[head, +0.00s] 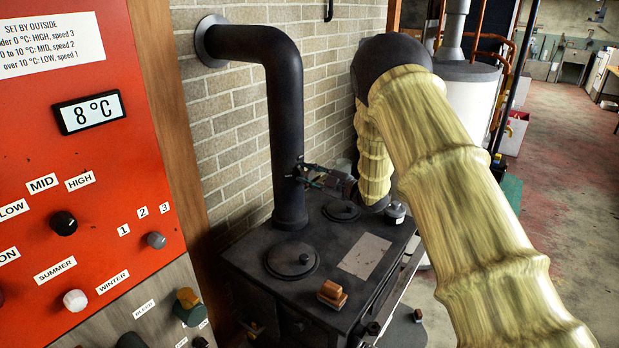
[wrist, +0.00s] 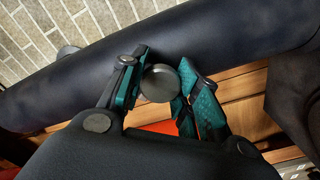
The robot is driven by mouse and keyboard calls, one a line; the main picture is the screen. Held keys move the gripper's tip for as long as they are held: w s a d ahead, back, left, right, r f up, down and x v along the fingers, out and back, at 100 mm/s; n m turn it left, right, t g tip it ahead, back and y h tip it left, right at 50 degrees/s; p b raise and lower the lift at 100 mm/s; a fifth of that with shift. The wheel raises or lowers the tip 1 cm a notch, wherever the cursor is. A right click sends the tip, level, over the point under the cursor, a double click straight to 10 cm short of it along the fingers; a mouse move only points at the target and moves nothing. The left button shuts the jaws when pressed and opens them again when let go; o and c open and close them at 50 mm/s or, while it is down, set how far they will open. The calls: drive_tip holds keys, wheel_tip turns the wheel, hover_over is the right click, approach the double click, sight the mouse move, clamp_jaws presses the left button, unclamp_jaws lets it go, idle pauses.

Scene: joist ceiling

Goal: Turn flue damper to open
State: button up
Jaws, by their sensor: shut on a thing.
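The black flue pipe (head: 286,130) rises from the stove top and bends into the brick wall. It runs across the wrist view (wrist: 220,45). The flue damper's round dark knob (wrist: 160,83) sits between the two fingers of my gripper (wrist: 160,88) in the wrist view, in front of the pipe. My gripper (head: 302,174) is shut on this knob, at the pipe's right side in the head view. The knob is hidden by the fingers in the head view. I cannot tell the damper's angle, and no open or shut marks can be read.
The black stove (head: 330,250) stands below my gripper, with round lids and a brown block (head: 332,293) on top. A red control panel (head: 70,150) fills the left side. The brick wall (head: 230,130) is close behind the pipe. Open floor (head: 570,180) lies at the right.

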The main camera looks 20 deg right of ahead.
drive_tip(key=m, duration=0.3)
drive_tip(key=shift+m, duration=2.2)
drive_tip(key=o, duration=1)
drive_tip(key=shift+d, duration=0.1)
drive_tip(key=v, duration=1.2)
